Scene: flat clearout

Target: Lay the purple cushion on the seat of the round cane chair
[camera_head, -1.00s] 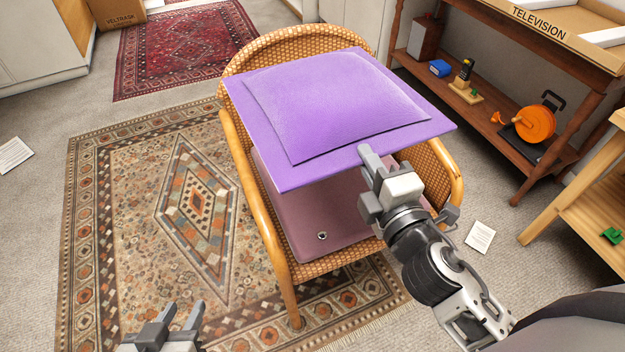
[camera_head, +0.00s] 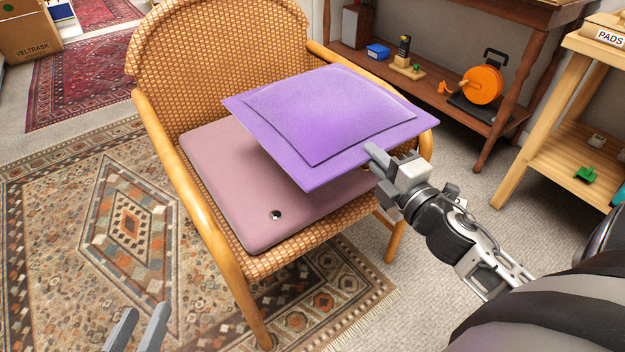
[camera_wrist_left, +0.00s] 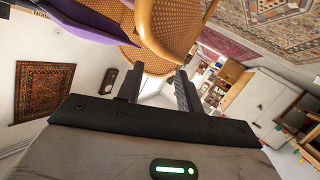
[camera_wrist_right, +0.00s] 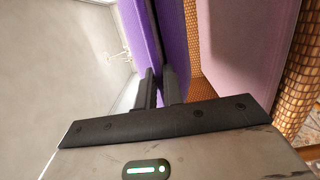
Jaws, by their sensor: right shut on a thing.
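The purple cushion (camera_head: 335,105) is held level above the right part of the seat of the round cane chair (camera_head: 185,50). My right gripper (camera_head: 378,160) is shut on the cushion's near right edge; the purple edge between its fingers also shows in the right wrist view (camera_wrist_right: 150,45). A mauve pad (camera_head: 230,185) with a dark round spot lies on the chair seat, partly hidden under the cushion. My left gripper (camera_head: 138,328) is empty at the lower left, its fingers apart, and the left wrist view shows the gap between them (camera_wrist_left: 157,88).
The chair's curved arms (camera_head: 185,190) rise on both sides of the seat. A wooden shelf (camera_head: 480,120) with an orange reel (camera_head: 482,85) stands behind at the right. A light wooden rack (camera_head: 560,150) is further right. Patterned rug (camera_head: 60,250) lies left of the chair.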

